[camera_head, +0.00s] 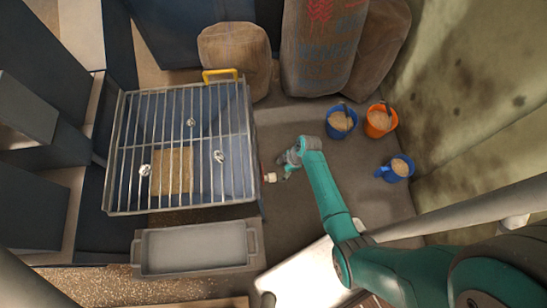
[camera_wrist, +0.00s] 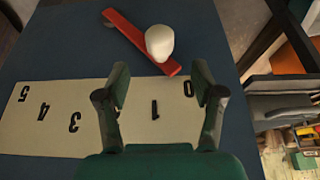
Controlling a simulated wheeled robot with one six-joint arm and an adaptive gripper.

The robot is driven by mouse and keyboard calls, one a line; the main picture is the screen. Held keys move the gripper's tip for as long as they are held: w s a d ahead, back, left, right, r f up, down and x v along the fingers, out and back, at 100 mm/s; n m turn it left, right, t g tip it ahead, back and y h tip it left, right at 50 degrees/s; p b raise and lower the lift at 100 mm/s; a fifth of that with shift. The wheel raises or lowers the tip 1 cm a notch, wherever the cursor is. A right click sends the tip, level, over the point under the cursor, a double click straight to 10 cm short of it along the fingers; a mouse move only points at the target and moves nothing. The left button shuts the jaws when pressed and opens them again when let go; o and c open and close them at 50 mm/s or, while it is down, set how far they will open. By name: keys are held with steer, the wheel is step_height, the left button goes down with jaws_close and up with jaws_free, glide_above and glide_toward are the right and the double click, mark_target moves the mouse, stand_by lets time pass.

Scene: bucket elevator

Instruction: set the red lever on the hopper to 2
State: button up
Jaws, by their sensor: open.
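In the wrist view the red lever (camera_wrist: 131,34) lies aslant on the dark blue hopper side (camera_wrist: 60,45), with a white knob (camera_wrist: 160,42) near its lower right end. That end points at about 0 on the cream number plate (camera_wrist: 60,115). The 5, 4, 3, 1 and 0 show; the 2 is hidden behind a finger. My gripper (camera_wrist: 160,80) is open and empty, its fingers below the knob in the picture, one each side. I cannot tell if they touch anything. In the head view my gripper (camera_head: 290,158) is beside the hopper's right side, close to the white knob (camera_head: 270,177).
The hopper's metal grate (camera_head: 180,150) has a yellow handle (camera_head: 220,74). A grey tray (camera_head: 195,248) lies in front. Blue buckets (camera_head: 341,124) (camera_head: 395,170) and an orange bucket (camera_head: 380,121) stand right, sacks (camera_head: 320,45) behind.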

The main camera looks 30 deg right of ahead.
mark_target(274, 176)
steer(key=x, duration=0.8)
steer(key=shift+w+a+f, duration=0.1)
steer(key=shift+a+f, duration=0.1)
jaws_close()
